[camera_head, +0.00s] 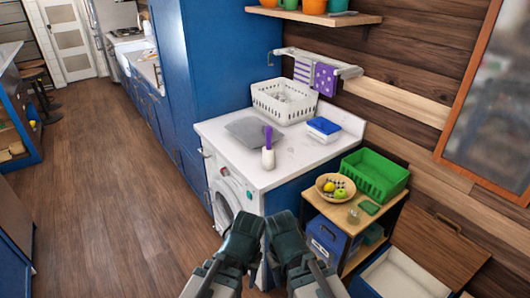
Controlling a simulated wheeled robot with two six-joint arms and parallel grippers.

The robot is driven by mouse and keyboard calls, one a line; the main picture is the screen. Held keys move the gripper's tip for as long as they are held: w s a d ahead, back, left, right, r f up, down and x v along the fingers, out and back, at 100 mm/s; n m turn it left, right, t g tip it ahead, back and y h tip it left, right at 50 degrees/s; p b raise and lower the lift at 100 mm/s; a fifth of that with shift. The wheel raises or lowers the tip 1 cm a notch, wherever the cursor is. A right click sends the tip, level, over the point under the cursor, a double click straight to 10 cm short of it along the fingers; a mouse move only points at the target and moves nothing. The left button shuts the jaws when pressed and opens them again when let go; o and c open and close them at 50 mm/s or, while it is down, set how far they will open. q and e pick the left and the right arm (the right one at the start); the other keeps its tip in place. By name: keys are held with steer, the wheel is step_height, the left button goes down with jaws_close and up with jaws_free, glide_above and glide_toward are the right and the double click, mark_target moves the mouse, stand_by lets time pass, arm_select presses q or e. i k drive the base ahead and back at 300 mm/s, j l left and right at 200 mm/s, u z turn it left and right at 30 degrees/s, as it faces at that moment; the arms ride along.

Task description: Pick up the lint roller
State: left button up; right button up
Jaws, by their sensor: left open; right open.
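The lint roller (268,157) stands upright on the white countertop (295,152) near its front edge. It has a white lower part and a purple handle pointing up. My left gripper (246,228) and my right gripper (281,228) are side by side at the bottom middle of the view. Both are open and empty, lower in the picture than the lint roller and apart from it. Their fingertips are hard to make out.
A grey folded cloth (247,131), a white basket (284,101) and a blue-and-white box (323,128) share the countertop. A washing machine (226,182) is below. A shelf to the right holds a green crate (374,175) and a fruit bowl (335,186). The floor (110,190) at left is clear.

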mark_target(268, 151)
steer(key=i+j, duration=0.25)
steer(key=j, duration=0.15)
steer(key=i+j, duration=0.25)
steer(key=j, duration=0.15)
steer(key=i+j, duration=0.3)
steer(key=j+z, duration=0.15)
steer(key=z, duration=0.7)
